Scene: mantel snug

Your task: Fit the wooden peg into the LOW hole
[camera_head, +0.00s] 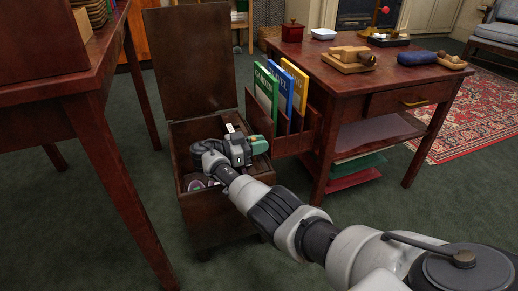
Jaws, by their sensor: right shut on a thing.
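My right gripper (246,149) is low over the open wooden chest (250,189), at its opening. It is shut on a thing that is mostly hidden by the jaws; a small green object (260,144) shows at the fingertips. I cannot make out a peg or a hole marked LOW. A light wooden piece on a wooden base (349,60) stands on the desk at right; I cannot tell whether it has holes. My left gripper is not in view.
The chest's lid (190,65) stands upright behind it. A rack (280,142) with green, blue and yellow books is fixed to the desk's left side. The desk (385,82) bears a blue roll (417,58) and a white dish (323,33). Another table (100,135) stands at left.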

